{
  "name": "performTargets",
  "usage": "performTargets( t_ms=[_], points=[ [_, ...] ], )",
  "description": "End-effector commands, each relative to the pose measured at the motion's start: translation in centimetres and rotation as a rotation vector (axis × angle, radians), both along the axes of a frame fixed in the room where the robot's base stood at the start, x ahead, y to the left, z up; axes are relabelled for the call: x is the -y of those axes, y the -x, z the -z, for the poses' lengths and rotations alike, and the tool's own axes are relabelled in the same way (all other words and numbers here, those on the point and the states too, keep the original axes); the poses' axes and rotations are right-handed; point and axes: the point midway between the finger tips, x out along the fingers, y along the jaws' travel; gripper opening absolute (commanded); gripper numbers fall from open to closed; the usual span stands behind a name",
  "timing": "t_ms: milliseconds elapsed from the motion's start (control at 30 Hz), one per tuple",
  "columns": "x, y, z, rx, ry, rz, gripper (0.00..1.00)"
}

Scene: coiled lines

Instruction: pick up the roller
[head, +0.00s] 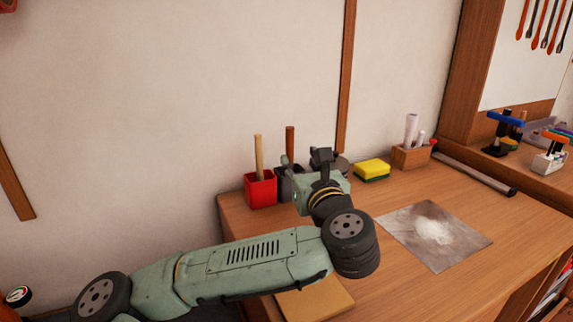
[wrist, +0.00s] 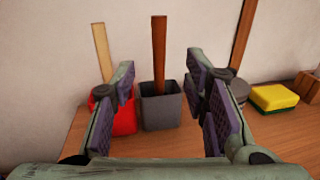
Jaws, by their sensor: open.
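No thing shows clearly as a roller. A dark grey box (wrist: 160,110) stands on the bench with a brown wooden handle (wrist: 158,55) upright in it; what the handle belongs to is hidden inside. A red box (wrist: 122,118) with a pale wooden stick (wrist: 100,50) stands left of it, partly behind my left finger. A long dark cylinder with a red end (head: 475,168) lies at the back right of the bench. My gripper (wrist: 165,105) is open and empty, with the grey box and handle seen between its fingers. In the head view my gripper partly covers the grey box (head: 283,185).
A yellow and green sponge (head: 371,170) lies right of my gripper, beyond a round grey thing (wrist: 238,90). A wooden holder (head: 411,157) with white rolls stands at the back. A grey sheet with white powder (head: 400,222) and a tan board (head: 315,299) lie on the bench (head: 500,215).

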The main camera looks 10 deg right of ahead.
Motion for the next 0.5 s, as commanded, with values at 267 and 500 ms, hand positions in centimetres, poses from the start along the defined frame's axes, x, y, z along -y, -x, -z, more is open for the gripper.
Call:
performTargets(
  t_ms=[267,500],
  points=[
    [-0.1,-4.1,-0.1,0.000,0.003,-0.001,0.41],
    [-0.2,-6.4,-0.3,-0.002,0.004,-0.003,0.41]
  ],
)
